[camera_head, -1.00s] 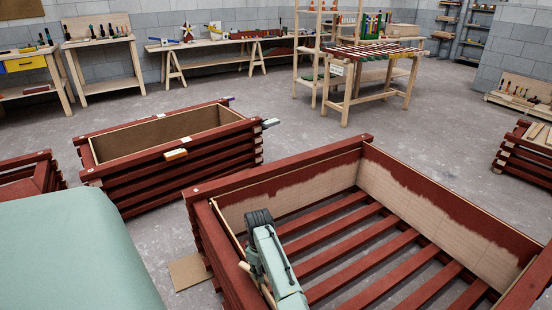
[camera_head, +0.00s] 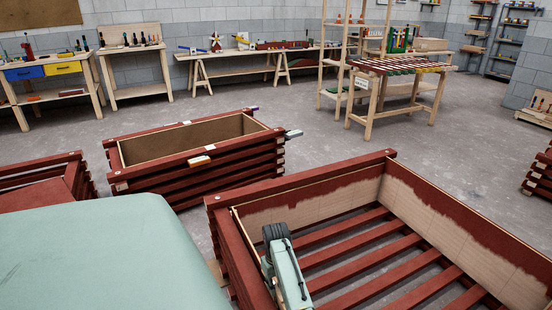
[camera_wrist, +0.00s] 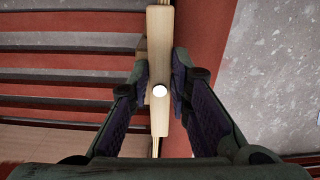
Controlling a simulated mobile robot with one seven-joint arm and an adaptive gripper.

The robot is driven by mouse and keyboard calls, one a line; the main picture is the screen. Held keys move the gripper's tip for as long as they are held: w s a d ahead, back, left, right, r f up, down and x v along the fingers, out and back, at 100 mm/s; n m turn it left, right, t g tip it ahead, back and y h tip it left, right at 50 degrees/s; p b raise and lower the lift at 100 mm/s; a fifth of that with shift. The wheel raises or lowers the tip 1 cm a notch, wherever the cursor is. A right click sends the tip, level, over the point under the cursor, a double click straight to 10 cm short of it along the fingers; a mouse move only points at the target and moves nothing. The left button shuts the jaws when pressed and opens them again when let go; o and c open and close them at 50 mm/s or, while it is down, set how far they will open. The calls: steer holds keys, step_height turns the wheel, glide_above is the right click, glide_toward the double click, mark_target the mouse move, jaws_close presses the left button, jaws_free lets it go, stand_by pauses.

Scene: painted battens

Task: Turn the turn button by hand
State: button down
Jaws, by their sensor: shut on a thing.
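In the head view my green arm reaches over the left wall of the large slatted crate (camera_head: 300,192); my fingers and the turn button cannot be made out clearly there.
A second red crate (camera_head: 200,187) stands behind to the left, with a small wooden piece (camera_head: 201,161) on its rim. Part of another red crate (camera_head: 72,163) is at the left edge. Workbenches (camera_head: 255,60) line the back wall.

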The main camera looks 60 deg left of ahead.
steer(key=c, duration=1.5)
jaws_free()
steer(key=shift+r, duration=0.1)
step_height(320, 180, up, 12)
steer(key=shift+f, duration=0.1)
